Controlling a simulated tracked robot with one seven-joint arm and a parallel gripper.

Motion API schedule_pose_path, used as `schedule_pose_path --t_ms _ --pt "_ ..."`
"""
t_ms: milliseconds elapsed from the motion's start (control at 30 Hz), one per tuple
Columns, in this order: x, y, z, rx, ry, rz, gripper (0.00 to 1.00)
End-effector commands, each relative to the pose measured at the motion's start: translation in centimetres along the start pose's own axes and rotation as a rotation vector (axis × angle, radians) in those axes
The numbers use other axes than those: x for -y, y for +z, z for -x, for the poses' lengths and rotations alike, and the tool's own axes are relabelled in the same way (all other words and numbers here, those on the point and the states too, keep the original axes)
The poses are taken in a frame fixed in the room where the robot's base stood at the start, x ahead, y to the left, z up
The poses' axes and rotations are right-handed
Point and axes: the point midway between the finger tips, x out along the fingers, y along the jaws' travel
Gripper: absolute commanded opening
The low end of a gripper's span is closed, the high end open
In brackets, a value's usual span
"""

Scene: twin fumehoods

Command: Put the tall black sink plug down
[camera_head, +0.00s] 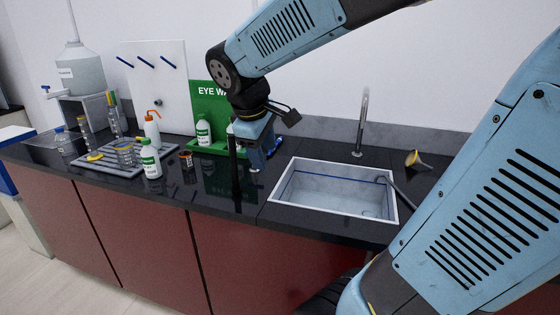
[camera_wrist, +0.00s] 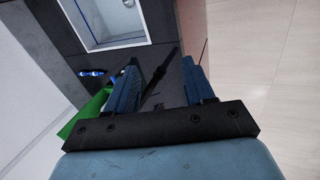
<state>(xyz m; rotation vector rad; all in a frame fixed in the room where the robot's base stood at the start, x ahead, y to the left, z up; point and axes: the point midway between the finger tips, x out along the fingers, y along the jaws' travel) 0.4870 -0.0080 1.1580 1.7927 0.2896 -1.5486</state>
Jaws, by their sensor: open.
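The tall black sink plug (camera_head: 233,150) looks upright on the black worktop (camera_head: 215,190), left of the sink; its foot blends with its dark reflection. My gripper (camera_head: 256,160) is open, low over the worktop, right beside the plug. In the wrist view the dark plug (camera_wrist: 162,72) shows in the gap between the two blue fingers of my gripper (camera_wrist: 160,66). I cannot tell whether either finger touches it.
The sink (camera_head: 335,188) with its tap (camera_head: 361,125) lies to the right. The green eye-wash stand (camera_head: 208,100) is behind. A white bottle (camera_head: 150,160) and a small dark-and-orange jar (camera_head: 187,168) stand left. A yellow-rimmed funnel (camera_head: 414,159) lies right of the sink.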

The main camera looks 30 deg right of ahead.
Motion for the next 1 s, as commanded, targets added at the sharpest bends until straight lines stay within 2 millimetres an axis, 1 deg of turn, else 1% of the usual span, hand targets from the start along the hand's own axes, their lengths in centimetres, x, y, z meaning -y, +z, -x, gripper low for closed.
schedule_pose_path --t_ms 33,200,333,500,700,1000 --pt "0.4 0.9 0.5 -0.029 -0.010 -0.066 0.53" --pt "1.9 3.3 1.8 -0.123 -0.059 -0.297 0.53" --pt "3.2 4.8 2.7 -0.195 -0.102 -0.470 0.53" --pt "4.6 6.2 3.5 -0.275 -0.153 -0.654 0.53" --pt "5.6 6.7 4.1 -0.323 -0.187 -0.761 0.53" --pt "5.7 6.8 4.2 -0.328 -0.192 -0.774 0.53"
